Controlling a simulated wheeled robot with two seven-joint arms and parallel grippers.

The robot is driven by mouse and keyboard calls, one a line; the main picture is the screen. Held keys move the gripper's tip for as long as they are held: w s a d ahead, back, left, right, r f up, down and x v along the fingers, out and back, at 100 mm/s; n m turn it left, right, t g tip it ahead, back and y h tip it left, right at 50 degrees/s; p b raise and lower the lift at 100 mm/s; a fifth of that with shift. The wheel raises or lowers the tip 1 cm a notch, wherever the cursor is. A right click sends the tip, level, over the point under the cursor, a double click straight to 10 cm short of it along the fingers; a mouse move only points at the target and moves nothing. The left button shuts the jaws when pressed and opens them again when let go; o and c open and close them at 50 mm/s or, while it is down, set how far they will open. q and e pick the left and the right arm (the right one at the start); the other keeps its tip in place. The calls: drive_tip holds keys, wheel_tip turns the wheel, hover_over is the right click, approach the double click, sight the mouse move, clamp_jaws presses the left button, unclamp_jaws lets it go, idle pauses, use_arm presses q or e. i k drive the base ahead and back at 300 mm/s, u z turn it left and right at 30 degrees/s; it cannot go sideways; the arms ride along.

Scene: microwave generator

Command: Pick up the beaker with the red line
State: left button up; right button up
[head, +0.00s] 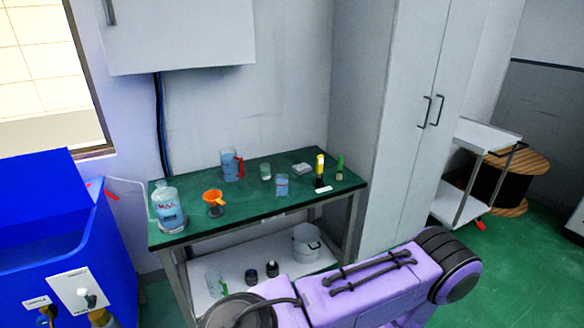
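A small clear beaker (282,185) with pale blue content and a faint reddish mark stands upright on the green-topped table (248,207), near its middle. The mark is too small to read clearly. A second small clear beaker (265,172) with greenish content stands just behind it to the left, and I see no red line on it. A larger blue-tinted jug (231,164) with a red handle stands at the back. Neither of my grippers shows in the head view. A purple and black part of my body fills the lower middle, in front of the table's lower shelf.
An orange funnel (213,198) and a large bottle (168,209) stand on the table's left. A yellow-topped item (320,170) and a green-topped item (340,166) stand on its right. A tall cabinet (400,120) stands right of the table, a blue machine (60,230) left.

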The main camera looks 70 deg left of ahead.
sight(282, 186)
drive_tip(key=u, duration=0.55)
drive_tip(key=i, duration=1.1)
drive_tip(key=u, duration=0.9)
